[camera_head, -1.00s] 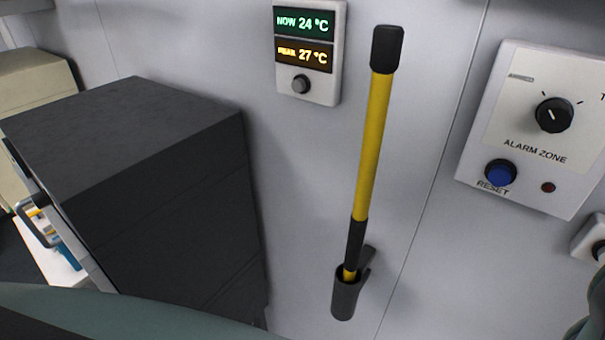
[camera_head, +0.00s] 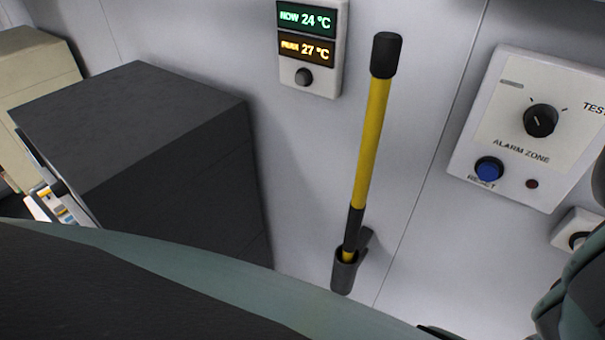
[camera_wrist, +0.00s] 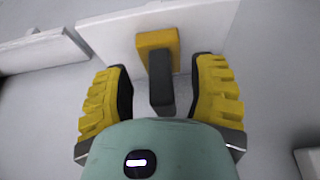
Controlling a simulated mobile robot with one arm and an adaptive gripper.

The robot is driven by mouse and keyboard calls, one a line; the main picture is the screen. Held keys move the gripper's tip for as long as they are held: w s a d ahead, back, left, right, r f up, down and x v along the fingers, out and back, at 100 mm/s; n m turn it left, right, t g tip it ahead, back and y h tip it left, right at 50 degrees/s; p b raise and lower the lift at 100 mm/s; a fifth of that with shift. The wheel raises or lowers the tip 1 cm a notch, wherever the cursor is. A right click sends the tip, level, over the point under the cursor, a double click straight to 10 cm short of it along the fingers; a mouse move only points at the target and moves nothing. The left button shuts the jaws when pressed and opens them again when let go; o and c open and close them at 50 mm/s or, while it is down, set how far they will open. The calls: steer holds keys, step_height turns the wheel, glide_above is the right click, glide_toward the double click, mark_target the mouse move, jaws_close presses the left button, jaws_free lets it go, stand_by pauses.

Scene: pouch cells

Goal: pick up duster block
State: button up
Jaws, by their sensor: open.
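In the wrist view, the duster block (camera_wrist: 157,40) appears as a small yellow block with a dark grey part (camera_wrist: 160,88) extending toward me. It lies against a white panel or ledge. My gripper (camera_wrist: 161,97) is open, with its yellow ribbed fingers on either side of the dark part and visible gaps on both sides. The gripper's body hides what lies nearer to me. I cannot make out the duster block or the gripper's fingers in the head view.
In the head view, a dark grey cabinet (camera_head: 130,120) stands at left. A yellow-handled tool (camera_head: 372,140) stands in a wall holder (camera_head: 344,275). A temperature display (camera_head: 310,48) and an alarm panel (camera_head: 530,125) are on the wall. A white ledge (camera_wrist: 40,50) shows in the wrist view.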

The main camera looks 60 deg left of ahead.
steer(key=shift+w+a+r+p, duration=0.1)
steer(key=shift+w+a+p, duration=0.2)
steer(key=shift+w, duration=0.2)
steer(key=shift+w+a+r+p, duration=0.1)
steer(key=shift+w+a+p, duration=0.1)
steer(key=shift+w+p, duration=0.25)
steer(key=shift+p+x, duration=0.55)
steer(key=shift+x, duration=0.2)
steer(key=shift+o, duration=0.3)
steer(key=shift+d, duration=0.1)
jaws_close()
